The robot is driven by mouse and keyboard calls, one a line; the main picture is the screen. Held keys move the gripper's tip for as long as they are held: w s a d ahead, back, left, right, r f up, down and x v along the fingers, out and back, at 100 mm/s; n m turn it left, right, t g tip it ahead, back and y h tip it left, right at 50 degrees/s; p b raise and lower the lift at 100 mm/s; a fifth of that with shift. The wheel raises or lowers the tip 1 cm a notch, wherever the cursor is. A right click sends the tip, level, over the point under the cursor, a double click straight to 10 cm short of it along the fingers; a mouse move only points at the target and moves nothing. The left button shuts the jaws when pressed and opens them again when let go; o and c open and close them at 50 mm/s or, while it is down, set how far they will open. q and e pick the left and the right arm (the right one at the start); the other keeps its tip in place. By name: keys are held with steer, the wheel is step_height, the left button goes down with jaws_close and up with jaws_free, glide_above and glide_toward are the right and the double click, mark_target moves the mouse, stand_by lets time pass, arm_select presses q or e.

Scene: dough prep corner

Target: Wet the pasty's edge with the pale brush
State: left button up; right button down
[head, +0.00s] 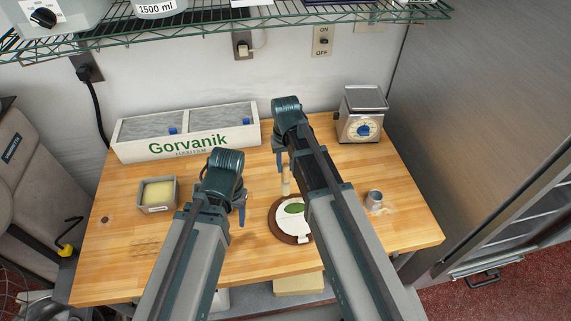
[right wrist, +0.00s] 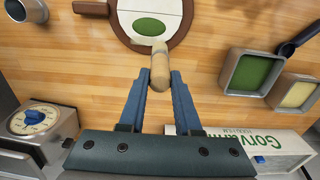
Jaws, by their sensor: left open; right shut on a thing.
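The pasty (head: 288,222) is a flat white dough round with a green oval filling (head: 296,209), on a round brown board (head: 274,232). My right arm hides its right side in the head view. In the right wrist view, the pasty (right wrist: 128,14) is cut off at the top. In the head view the brush (head: 286,184) is at the board's far rim; contact is unclear. My left gripper (head: 240,209) is open and empty, left of the board.
A metal tin with a pale yellow block (head: 157,194) stands left. A tin with green contents (right wrist: 252,73) shows in the wrist view. A small metal cup (head: 374,199) stands right of the board. The Gorvanik box (head: 190,141) and scale (head: 361,117) stand at the back.

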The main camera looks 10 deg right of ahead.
mark_target(286, 176)
steer(key=shift+f+b, duration=2.05)
steer(key=shift+f, duration=0.5)
steer(key=shift+f+b, duration=0.55)
steer(key=shift+b, duration=0.1)
steer(key=shift+r, duration=0.15)
steer(key=shift+d, duration=1.25)
steer(key=shift+a, duration=0.1)
